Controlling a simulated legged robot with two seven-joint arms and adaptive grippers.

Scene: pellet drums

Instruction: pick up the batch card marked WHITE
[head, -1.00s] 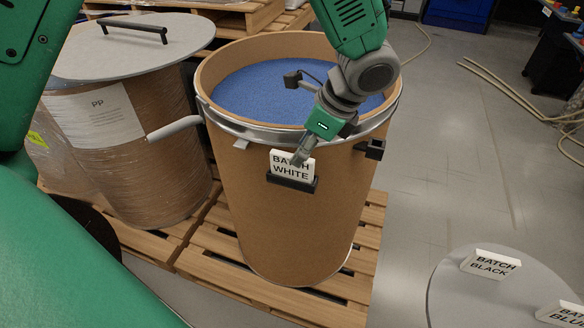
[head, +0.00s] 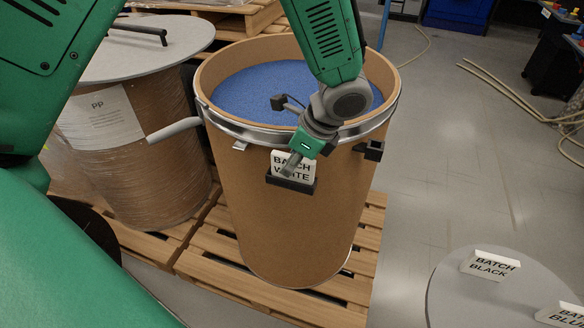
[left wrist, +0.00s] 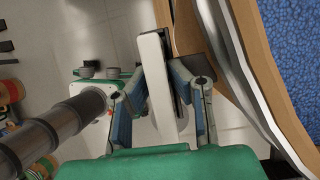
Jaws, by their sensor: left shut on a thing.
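The batch card marked WHITE (head: 279,164) is a small white card with black letters, upright in a dark holder (head: 291,185) on the front of the open drum (head: 285,230). My left gripper (head: 290,168) reaches down from above in the head view and is shut on the card, covering part of its lettering. In the left wrist view the card (left wrist: 153,75) shows edge-on as a pale slab between the two fingers (left wrist: 160,105). The card still appears to sit in the holder. My right gripper is not in view.
The drum holds blue pellets (head: 245,92) and has a metal rim band. A lidded drum (head: 130,150) stands to its left, a pallet (head: 225,245) beneath. Cards marked BLACK (head: 490,265) and probably BLUE (head: 562,315) stand on a grey round top at lower right. Open floor lies right.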

